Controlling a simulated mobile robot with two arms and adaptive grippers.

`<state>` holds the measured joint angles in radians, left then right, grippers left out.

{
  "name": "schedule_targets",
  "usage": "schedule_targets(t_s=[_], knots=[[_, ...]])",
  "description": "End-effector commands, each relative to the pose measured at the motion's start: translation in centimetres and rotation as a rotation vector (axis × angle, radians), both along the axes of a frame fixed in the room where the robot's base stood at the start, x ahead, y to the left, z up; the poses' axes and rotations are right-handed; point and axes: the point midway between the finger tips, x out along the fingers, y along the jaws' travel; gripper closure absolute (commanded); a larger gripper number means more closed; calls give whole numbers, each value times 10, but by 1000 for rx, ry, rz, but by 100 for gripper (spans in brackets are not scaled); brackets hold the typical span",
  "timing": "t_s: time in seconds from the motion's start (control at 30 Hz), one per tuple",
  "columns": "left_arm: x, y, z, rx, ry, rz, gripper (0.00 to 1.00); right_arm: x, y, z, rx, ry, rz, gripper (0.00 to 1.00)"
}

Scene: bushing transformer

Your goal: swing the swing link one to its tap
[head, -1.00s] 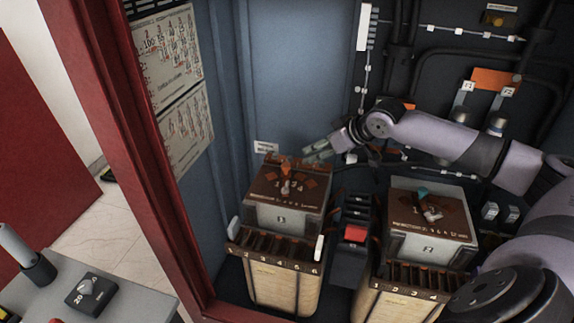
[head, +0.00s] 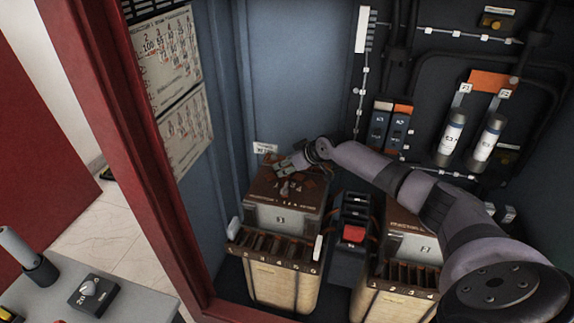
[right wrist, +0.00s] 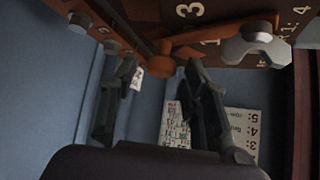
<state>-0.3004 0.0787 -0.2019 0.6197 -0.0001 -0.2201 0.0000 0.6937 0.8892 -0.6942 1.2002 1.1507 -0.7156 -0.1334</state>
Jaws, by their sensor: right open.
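The left transformer (head: 280,219) has a brown top board (head: 262,188) with printed numbers and a pale bolt. In the head view the gripper hides the link. My left gripper is not in view.
The right transformer (head: 413,243) is partly behind my right arm. A black block with a red part (head: 354,232) stands between the transformers. Fuses (head: 452,135) are on the back wall. The red cabinet frame (head: 130,150) bounds the left; a grey table (head: 130,300) is outside.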

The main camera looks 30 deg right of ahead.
Motion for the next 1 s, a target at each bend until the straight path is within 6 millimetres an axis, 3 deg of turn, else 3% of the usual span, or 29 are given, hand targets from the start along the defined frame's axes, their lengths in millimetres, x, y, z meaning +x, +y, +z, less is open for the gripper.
schedule_targets(t_s=[0.4, 1.0], knots=[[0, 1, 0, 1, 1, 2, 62, 4, 1, -5, -1, 0, -1, 58], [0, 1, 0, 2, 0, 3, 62, 4, 1, -4, -1, 1, -1, 98]])
